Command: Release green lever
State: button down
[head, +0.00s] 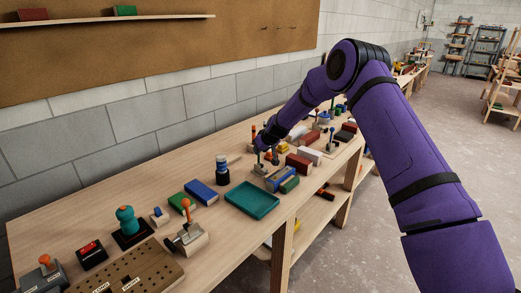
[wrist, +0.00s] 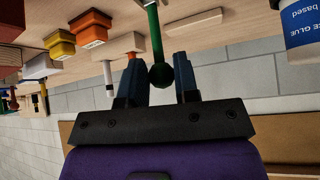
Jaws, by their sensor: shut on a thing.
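The green lever (wrist: 154,30) shows in the wrist view as a slim green stick with a dark green ball at its end. My gripper (wrist: 158,62) is shut on it, with one dark finger on each side of the lever by its ball. In the head view my gripper (head: 268,146) is low over the far half of the bench, among small parts. The lever cannot be told apart there.
The wooden bench (head: 95,205) is crowded around my gripper. A teal tray (head: 252,198), a dark bottle (head: 222,171) and an orange-topped lever (head: 187,215) stand nearer. The wrist view shows a glue bottle (wrist: 304,22) and yellow and orange blocks (wrist: 90,28).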

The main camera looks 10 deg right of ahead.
jog(key=c, duration=1)
grip_release()
jog(key=shift+s+d+f, duration=0.1)
jog(key=shift+d+f, duration=0.25)
jog(key=shift+f, duration=0.1)
jog(key=shift+o, duration=0.7)
jog(key=v, duration=1.1)
jog(key=shift+a+r, duration=0.1)
